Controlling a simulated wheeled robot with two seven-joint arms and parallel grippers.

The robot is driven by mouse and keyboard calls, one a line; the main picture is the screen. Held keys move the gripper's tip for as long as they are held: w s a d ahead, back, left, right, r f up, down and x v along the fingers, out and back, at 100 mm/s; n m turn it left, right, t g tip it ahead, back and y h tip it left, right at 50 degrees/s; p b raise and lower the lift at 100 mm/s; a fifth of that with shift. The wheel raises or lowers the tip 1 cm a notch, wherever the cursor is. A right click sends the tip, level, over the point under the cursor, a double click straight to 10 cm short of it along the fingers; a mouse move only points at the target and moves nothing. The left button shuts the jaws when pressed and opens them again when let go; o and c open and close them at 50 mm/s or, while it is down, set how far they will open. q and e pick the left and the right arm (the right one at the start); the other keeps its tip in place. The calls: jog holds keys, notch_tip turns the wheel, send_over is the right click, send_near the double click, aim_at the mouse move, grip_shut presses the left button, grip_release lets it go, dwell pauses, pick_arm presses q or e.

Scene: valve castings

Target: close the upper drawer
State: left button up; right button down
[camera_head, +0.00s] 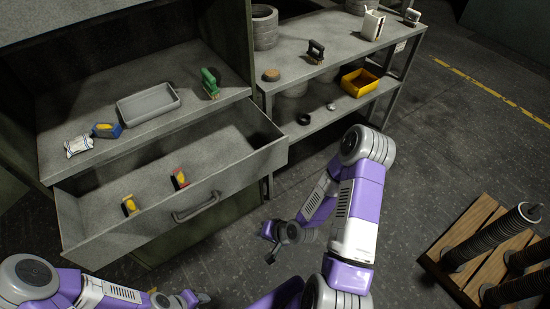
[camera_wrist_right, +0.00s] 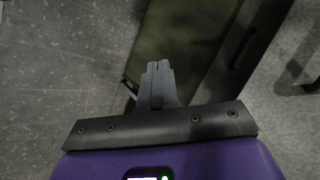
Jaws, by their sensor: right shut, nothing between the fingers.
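The upper drawer (camera_head: 110,238) is pulled out of the grey cabinet, with its handle (camera_head: 197,207) on the front face. Two small yellow items, one (camera_head: 129,205) at the left and one partly red (camera_head: 180,178), lie inside it. My right gripper (camera_head: 271,258) is low, in front of the cabinet and to the right of the handle, apart from the drawer. In the right wrist view its fingers (camera_wrist_right: 158,83) are together and empty, with a greenish cabinet front (camera_wrist_right: 180,45) beyond. My left gripper (camera_head: 203,298) is at the bottom edge, small and dim; its jaw state is unclear.
On the cabinet top are a grey tray (camera_head: 148,104), a green tool (camera_head: 209,83), a blue-yellow item (camera_head: 107,130) and a white packet (camera_head: 78,146). A shelf (camera_head: 330,90) with a yellow bin (camera_head: 359,82) stands right. A pallet with springs (camera_head: 490,250) is at lower right.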

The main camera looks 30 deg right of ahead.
jog(key=w+d+r+m+t+h+p, duration=0.1)
jog(key=w+d+r+m+t+p, duration=0.1)
jog(key=d+r+m+t, duration=0.35)
jog(key=m+t+h+p, duration=0.1)
jog(key=m+t+h, duration=0.2)
send_near(274, 159)
jog(key=shift+g, duration=0.25)
jog(key=b+x, duration=0.2)
jog(key=x, duration=0.3)
jog(key=shift+w, duration=0.8)
